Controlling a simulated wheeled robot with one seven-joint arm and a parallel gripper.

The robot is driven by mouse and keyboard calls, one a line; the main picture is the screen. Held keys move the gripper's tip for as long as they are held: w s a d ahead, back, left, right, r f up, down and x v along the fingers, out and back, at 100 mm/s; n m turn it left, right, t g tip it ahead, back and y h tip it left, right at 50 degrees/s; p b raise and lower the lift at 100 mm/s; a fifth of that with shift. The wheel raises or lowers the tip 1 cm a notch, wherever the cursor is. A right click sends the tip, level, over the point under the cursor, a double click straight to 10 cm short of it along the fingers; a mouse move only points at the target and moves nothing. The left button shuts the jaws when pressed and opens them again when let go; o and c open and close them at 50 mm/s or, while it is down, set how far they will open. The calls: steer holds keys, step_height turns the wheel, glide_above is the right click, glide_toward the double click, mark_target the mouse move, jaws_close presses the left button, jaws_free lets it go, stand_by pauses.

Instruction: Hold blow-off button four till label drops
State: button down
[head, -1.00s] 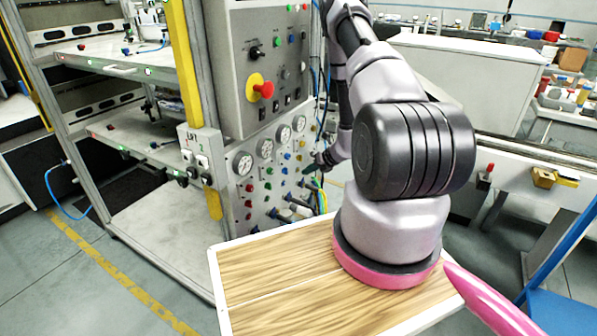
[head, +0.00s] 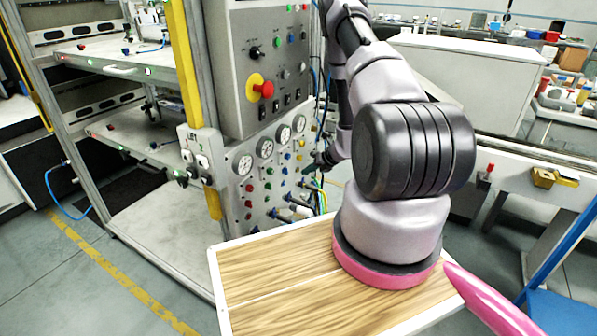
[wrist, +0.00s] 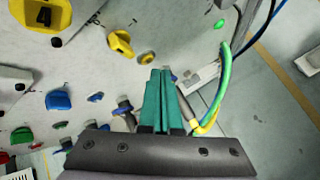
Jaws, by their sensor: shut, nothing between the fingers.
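My gripper (head: 314,166) is at the right edge of the grey valve panel in the head view. In the wrist view its green fingers (wrist: 159,74) are together and empty, pointing at the panel. A small yellow button (wrist: 147,58) shows just beyond the fingertips; I cannot tell whether they touch it. A larger yellow knob (wrist: 121,43) is up and left of it. Small blue (wrist: 95,97) and green (wrist: 60,125) buttons follow down to the left.
Gauges (head: 265,148) and a red emergency stop on a yellow plate (head: 260,87) are on the panel and box. Green and yellow hoses (wrist: 218,90) hang right of the fingers. Fittings stick out below the buttons. A two-shelf rack (head: 125,70) stands at left.

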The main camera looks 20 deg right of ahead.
steer(key=shift+w+a, duration=0.2)
steer(key=shift+w, duration=0.05)
steer(key=shift+w+a, duration=0.25)
steer(key=shift+w, duration=0.1)
stand_by(1.6)
stand_by(0.5)
steer(key=shift+s+d, duration=0.5)
steer(key=shift+s, duration=0.15)
steer(key=shift+s+d, duration=0.8)
steer(key=shift+s, duration=0.2)
steer(key=shift+s+d, duration=0.75)
steer(key=shift+s, duration=0.25)
